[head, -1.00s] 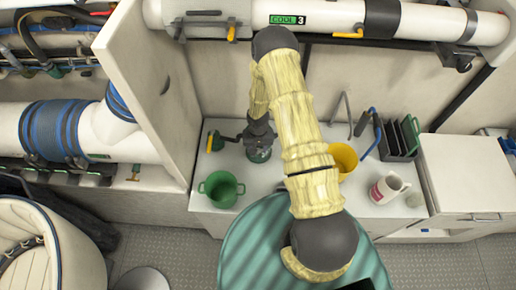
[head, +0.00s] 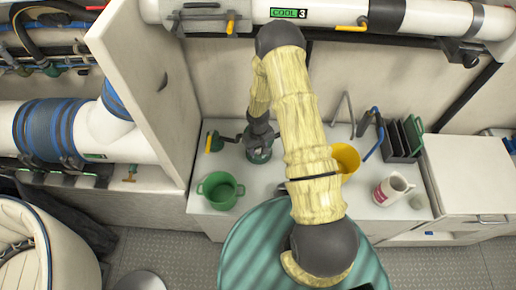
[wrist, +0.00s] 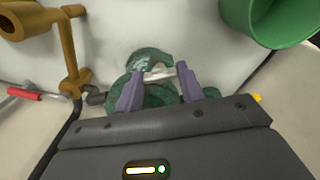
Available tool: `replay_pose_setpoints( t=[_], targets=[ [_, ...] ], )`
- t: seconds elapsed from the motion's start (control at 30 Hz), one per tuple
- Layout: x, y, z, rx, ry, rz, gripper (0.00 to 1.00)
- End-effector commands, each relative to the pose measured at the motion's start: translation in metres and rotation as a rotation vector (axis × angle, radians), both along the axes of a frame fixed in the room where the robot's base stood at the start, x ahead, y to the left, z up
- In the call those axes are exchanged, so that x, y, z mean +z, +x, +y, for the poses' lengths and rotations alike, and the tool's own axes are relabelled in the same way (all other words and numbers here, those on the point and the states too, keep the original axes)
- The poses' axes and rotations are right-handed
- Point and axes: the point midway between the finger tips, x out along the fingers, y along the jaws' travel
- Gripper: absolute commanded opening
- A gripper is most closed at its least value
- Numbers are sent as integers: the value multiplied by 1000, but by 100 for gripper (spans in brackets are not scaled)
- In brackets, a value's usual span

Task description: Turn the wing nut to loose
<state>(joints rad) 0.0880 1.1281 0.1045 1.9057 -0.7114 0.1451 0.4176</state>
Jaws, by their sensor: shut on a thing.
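The wing nut (wrist: 159,74) shows in the wrist view as a pale metal piece between my two fingertips. It sits on a dark green, worn-looking fitting (wrist: 150,59), part of which shows behind and below my fingers. My gripper (wrist: 159,80) is shut on the wing nut, with one purple-grey finger on each side. In the head view the green fitting (head: 259,157) stands on the white counter, and my gripper (head: 258,141) is right above it. The wing nut is hidden there by my wrist.
A green two-handled pot (head: 220,190) stands in front-left of the fitting. A yellow cup (head: 346,159) and a white jug (head: 391,188) stand to the right. A tall white panel (head: 145,90) borders the left.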

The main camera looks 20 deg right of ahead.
Motion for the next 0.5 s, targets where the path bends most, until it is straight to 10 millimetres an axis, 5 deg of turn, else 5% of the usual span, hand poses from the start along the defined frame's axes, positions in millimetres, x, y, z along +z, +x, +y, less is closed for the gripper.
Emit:
replay_pose_setpoints(
  t=[0.23, 0.27, 0.37, 0.5],
  targets=[
    [0, 1, 0, 0, 1, -2, 15],
    [0, 1, 0, 0, 1, -2, 40],
    [0, 1, 0, -1, 1, -2, 60],
    [0, 0, 0, -1, 0, -1, 60]
  ],
)
